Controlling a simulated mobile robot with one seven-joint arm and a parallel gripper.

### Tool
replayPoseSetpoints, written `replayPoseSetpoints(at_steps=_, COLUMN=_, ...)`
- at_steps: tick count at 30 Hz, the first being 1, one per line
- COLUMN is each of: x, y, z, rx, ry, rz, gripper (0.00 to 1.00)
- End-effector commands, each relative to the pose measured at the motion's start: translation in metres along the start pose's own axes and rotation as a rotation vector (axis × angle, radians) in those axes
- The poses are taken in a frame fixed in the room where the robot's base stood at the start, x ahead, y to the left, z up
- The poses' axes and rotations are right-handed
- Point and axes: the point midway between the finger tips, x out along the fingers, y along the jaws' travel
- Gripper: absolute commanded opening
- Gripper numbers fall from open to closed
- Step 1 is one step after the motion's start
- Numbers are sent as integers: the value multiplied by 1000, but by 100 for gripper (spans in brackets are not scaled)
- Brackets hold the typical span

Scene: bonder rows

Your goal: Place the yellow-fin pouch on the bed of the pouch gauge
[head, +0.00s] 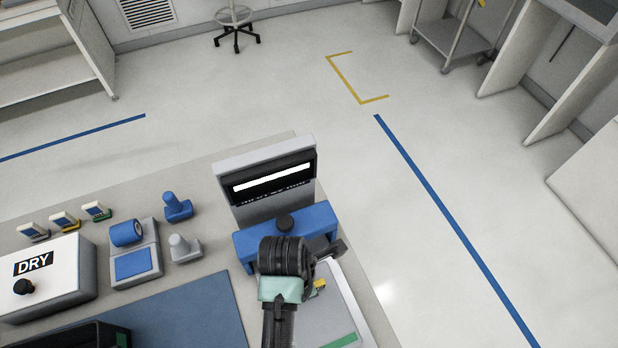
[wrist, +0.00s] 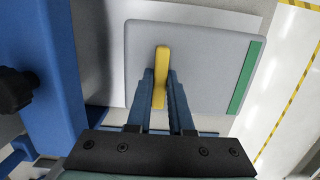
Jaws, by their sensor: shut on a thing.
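The yellow-fin pouch (wrist: 210,65) is a flat grey rounded rectangle with a green strip along its right edge. Its upright yellow fin (wrist: 161,78) is between the fingertips of my gripper (wrist: 160,92), which is shut on it. In the head view the pouch (head: 322,318) shows partly behind my wrist. The pouch gauge (head: 268,172) has a lit screen and a blue bridge (head: 310,216) with a black knob. Its pale bed (head: 363,322) shows beside the pouch. The pouch is over the bed; whether it touches cannot be told.
Left on the bench are a white DRY box (head: 60,285), a blue-roller device (head: 135,262), blue (head: 177,208) and grey (head: 184,250) knobbed pieces, and several small coloured-base blocks (head: 65,221). A blue mat (head: 195,315) lies in front. The bench edge is close right of the gauge.

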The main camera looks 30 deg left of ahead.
Motion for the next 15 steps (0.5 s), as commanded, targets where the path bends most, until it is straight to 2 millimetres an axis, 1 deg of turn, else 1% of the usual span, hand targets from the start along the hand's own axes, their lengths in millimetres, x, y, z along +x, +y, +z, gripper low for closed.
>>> replayPoseSetpoints(at_steps=3, x=16, y=-1, z=-3, rx=0, ry=2, rz=-4, gripper=0)
replayPoseSetpoints(at_steps=7, x=32, y=-1, z=-5, rx=1, ry=2, rz=-3, gripper=0)
replayPoseSetpoints(at_steps=10, x=36, y=0, z=-6, rx=1, ry=1, rz=0, gripper=0)
replayPoseSetpoints(at_steps=15, x=35, y=0, z=-6, rx=1, ry=0, rz=0, gripper=0)
